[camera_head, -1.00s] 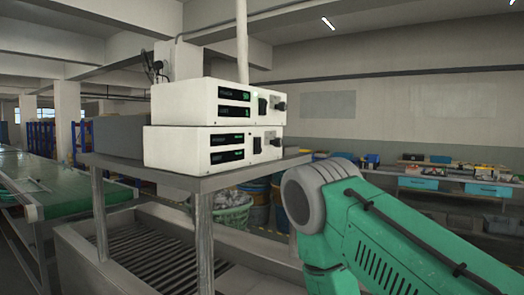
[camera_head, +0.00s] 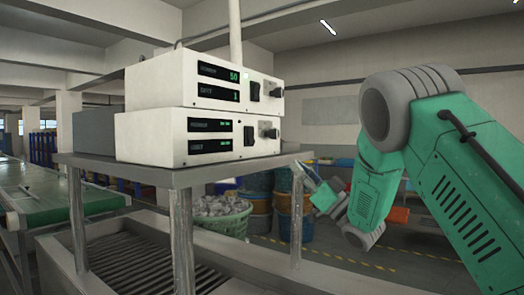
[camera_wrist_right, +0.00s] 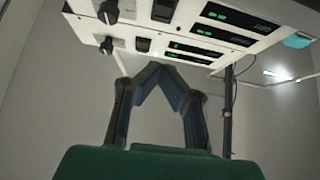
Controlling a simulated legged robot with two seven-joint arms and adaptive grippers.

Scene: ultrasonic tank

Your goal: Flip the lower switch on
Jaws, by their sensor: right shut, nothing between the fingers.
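Two white control boxes are stacked on a metal stand. The lower box (camera_head: 160,138) has two dark displays with small green characters, a black lower switch (camera_head: 249,136) and a round knob (camera_head: 270,129). The upper box (camera_head: 165,80) has its own black switch (camera_head: 254,92). My right gripper (camera_head: 308,171) is to the right of and below the lower box, apart from the switches. In the right wrist view its fingers (camera_wrist_right: 160,72) meet at the tips with nothing between them. Both front panels show there; I cannot tell the switch positions. My left gripper is out of view.
The metal stand (camera_head: 180,175) has legs near my right gripper. A grated basin (camera_head: 140,262) lies below it. A green basket (camera_head: 222,218) and blue barrels stand behind. A green conveyor (camera_head: 60,205) is at the left.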

